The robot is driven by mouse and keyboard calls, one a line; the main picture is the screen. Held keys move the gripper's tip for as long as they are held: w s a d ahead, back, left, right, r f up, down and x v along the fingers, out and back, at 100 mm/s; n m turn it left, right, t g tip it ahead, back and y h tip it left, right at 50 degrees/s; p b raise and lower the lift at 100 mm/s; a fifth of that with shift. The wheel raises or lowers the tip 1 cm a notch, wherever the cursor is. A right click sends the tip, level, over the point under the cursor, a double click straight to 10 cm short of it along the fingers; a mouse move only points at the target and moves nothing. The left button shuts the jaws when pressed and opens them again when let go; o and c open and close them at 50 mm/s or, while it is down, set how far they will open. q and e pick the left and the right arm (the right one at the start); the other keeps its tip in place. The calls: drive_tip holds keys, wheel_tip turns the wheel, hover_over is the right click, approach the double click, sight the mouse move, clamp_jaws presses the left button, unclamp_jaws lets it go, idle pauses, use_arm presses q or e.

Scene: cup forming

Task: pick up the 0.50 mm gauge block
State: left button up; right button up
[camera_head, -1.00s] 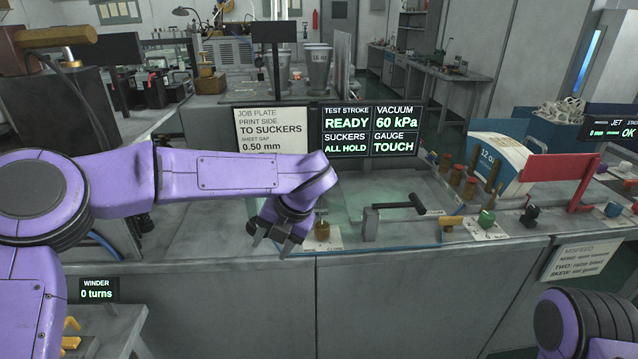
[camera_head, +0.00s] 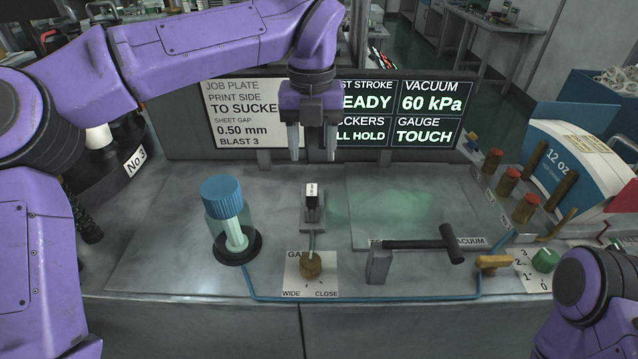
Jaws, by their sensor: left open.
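A small block with a white, marked face (camera_head: 312,190) sits upright on a dark holder in the middle of the bench; its marking is too small to read, so I cannot tell for sure that it is the 0.50 mm gauge block. My left gripper (camera_head: 311,155) is open and points down. It hangs above and behind the block in the picture, with nothing between its fingers. Of my right arm only a purple link shows at the lower right edge; its gripper is out of view.
A blue-capped jar (camera_head: 222,205) stands left of the block. A brass gap knob (camera_head: 311,264) is in front. A black-handled lever (camera_head: 425,243) lies to the right. The job plate sign (camera_head: 245,120) and status screen (camera_head: 428,97) stand behind.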

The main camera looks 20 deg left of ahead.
sight(311, 190)
use_arm(q)
drive_tip(key=shift+s+a+f, duration=0.1)
drive_tip(key=shift+s+f, duration=0.3)
drive_tip(key=shift+f, duration=0.2)
drive_tip(key=shift+s+f, duration=0.4)
drive_tip(key=shift+f, duration=0.2)
drive_tip(key=f, duration=0.2)
drive_tip(key=f+p, duration=0.1)
drive_tip(key=f, duration=0.2)
drive_tip(key=shift+w+f, duration=0.3)
drive_tip(key=shift+w, duration=0.05)
drive_tip(key=shift+s+f, duration=0.2)
drive_tip(key=shift+f, duration=0.05)
clamp_jaws()
